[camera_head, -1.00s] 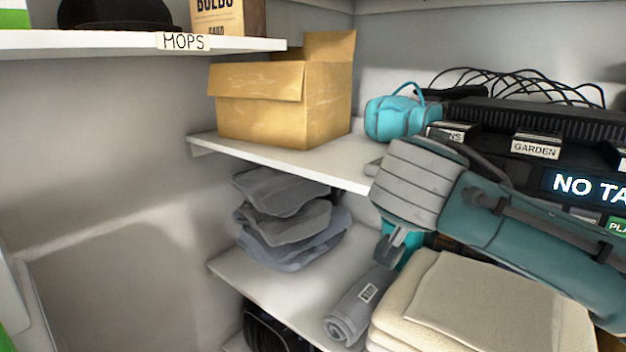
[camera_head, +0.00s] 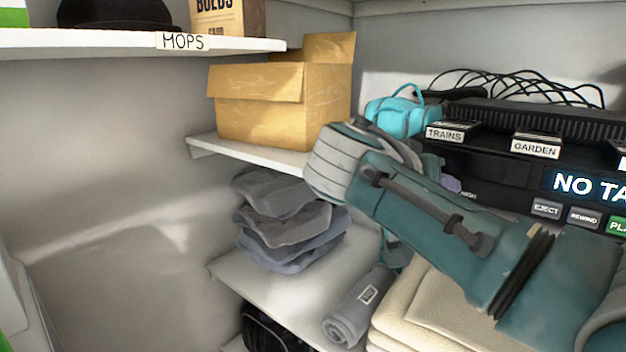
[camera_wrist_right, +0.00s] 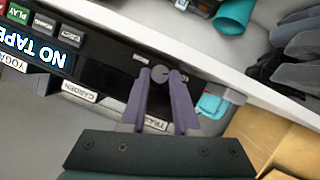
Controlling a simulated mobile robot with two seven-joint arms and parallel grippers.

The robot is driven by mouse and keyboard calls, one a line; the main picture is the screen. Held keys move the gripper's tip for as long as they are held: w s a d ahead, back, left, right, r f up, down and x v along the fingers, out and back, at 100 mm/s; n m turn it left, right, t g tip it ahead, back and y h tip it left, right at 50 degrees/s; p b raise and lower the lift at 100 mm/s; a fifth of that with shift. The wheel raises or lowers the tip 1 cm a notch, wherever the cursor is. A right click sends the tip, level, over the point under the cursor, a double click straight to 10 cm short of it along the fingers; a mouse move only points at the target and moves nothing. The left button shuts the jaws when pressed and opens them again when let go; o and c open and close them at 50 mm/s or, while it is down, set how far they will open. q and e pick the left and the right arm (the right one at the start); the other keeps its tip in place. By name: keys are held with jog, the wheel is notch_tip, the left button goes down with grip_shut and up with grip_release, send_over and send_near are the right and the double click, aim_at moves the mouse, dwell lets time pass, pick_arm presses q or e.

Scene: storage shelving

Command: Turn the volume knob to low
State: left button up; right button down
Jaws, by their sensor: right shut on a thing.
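The black tape player (camera_head: 500,181) stands on the shelf at the right, its display reading "NO TA" in the head view. In the right wrist view its volume knob (camera_wrist_right: 160,74) is a small grey disc on the black front panel. My right gripper (camera_wrist_right: 162,76) has its two purple fingers shut on the knob, one on each side. In the head view my right arm covers the knob, and only a bit of purple finger shows beside the "HIGH" mark. The knob's pointer is too small to read. My left gripper is out of view.
Cassettes labelled TRAINS (camera_head: 446,134) and GARDEN (camera_head: 536,148) lie on the player. A turquoise bag (camera_head: 400,118) and an open cardboard box (camera_head: 275,105) stand to its left. Below are folded grey cloths (camera_head: 290,240), a rolled towel (camera_head: 357,308) and beige towels (camera_head: 440,320).

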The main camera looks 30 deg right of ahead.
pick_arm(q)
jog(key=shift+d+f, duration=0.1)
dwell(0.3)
pick_arm(e)
jog(key=c, duration=0.7)
grip_release()
jog(key=shift+o, duration=0.2)
pick_arm(q)
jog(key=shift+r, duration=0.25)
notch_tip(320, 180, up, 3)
jog(key=p, duration=0.3)
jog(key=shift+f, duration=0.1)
pick_arm(e)
jog(key=v, duration=1)
jog(key=shift+f, duration=0.15)
